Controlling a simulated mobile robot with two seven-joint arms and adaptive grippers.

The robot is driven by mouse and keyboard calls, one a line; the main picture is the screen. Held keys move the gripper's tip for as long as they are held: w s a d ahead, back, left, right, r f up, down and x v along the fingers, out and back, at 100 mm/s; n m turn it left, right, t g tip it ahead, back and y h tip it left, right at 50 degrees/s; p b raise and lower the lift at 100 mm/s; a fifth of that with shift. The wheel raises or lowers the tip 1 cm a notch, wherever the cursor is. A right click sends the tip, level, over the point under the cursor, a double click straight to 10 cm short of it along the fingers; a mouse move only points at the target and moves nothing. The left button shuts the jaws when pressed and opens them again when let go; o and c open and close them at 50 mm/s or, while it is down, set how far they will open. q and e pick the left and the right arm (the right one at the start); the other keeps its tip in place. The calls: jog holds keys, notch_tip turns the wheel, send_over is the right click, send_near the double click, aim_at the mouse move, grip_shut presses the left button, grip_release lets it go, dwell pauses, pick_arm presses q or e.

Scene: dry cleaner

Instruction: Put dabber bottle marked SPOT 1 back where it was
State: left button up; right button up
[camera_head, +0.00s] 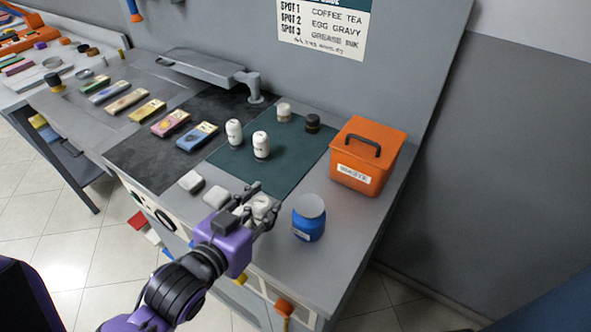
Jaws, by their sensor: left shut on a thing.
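My left gripper (258,204) comes in from the lower left, over the front edge of the dark green mat (300,160). It is shut on a white thing (261,207), which looks like a dabber bottle; the fingers hide much of it and no marking is readable. I cannot tell whether it touches the counter. Two white dabber bottles (234,133) (261,145) stand upright on the mat, beyond the gripper; their markings are too small to read. My right gripper is not in view.
An orange waste bin (367,157) stands right of the mat, and a blue jar (309,217) close right of the gripper. Small jars (284,112) (312,123) stand at the mat's back. White pads (190,181) lie left of the gripper. The mat's right part is clear.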

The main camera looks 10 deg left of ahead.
pick_arm(q)
jog(key=w+m+h, duration=0.1)
jog(key=w+m+g+h, duration=0.1)
jog(key=w, duration=0.1)
jog(key=shift+w+a, duration=0.1)
jog(key=shift+a, duration=0.3)
jog(key=w+a+r+m+g+h+b, duration=0.1)
jog(key=w+a+r+m+h+b, duration=0.1)
jog(key=w+a+r, duration=0.85)
jog(key=w+d+f, duration=0.2)
jog(key=d+f, duration=0.2)
jog(key=w+d+f+p, duration=0.1)
jog(key=w+d+f, duration=0.1)
jog(key=d+f, duration=0.2)
jog(key=w+d+f, duration=0.2)
jog(key=d+f, duration=0.2)
jog(key=d, duration=0.1)
jog(key=shift+w+d+f, duration=0.1)
jog(key=shift+d+f, duration=0.1)
jog(key=shift+f, duration=0.45)
jog(key=o, duration=1.2)
jog(key=shift+c, duration=0.2)
jog(key=shift+r, duration=0.2)
jog(key=v, duration=1.2)
